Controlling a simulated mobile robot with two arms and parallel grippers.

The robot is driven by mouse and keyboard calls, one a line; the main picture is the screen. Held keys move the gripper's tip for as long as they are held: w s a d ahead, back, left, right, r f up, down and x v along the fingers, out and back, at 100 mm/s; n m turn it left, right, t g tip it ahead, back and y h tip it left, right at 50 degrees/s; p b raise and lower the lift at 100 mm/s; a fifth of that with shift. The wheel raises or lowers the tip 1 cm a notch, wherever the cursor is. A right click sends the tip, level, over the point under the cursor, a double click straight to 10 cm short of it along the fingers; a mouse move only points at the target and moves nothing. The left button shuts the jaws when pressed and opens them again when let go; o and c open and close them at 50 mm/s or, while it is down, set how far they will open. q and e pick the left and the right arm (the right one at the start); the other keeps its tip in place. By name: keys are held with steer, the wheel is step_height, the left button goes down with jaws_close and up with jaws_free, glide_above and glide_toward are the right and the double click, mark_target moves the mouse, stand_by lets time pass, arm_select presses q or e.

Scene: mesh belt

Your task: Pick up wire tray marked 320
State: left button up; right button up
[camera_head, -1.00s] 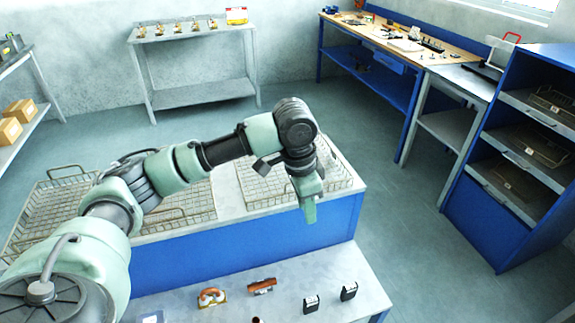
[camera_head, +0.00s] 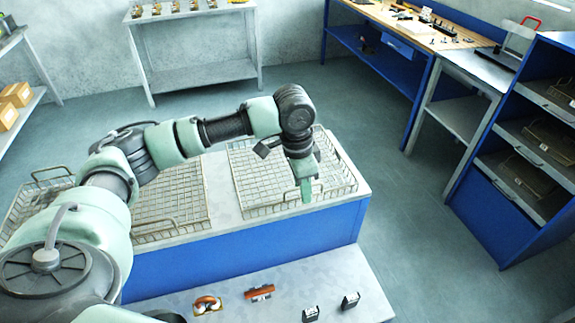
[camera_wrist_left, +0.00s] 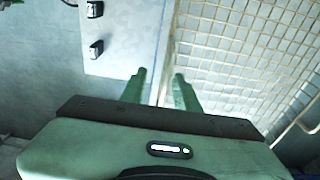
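Wire trays lie on the blue-sided bench in the head view: one at the right end (camera_head: 335,188), one in the middle (camera_head: 205,215) and one at the left (camera_head: 30,205). I cannot read the number 320 on any of them. My left gripper (camera_head: 305,192) hangs over the front part of the right-end tray, pointing down. In the left wrist view its two fingers (camera_wrist_left: 161,75) are apart with nothing between them. A wire tray (camera_wrist_left: 235,50) fills the right of that view, beside the fingers. My right gripper is not in view.
A blue rack (camera_head: 490,215) at right holds more wire trays (camera_head: 550,140). Open floor (camera_head: 405,225) lies between the bench and rack.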

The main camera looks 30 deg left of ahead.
arm_select(q)
steer(key=f, duration=0.2)
steer(key=shift+w+a+f+p, duration=0.15)
steer(key=shift+w+f+p, duration=0.1)
steer(key=shift+f+p, duration=0.05)
steer(key=shift+w+f, duration=0.1)
steer(key=shift+f, duration=0.4)
steer(key=c, duration=0.5)
jaws_close()
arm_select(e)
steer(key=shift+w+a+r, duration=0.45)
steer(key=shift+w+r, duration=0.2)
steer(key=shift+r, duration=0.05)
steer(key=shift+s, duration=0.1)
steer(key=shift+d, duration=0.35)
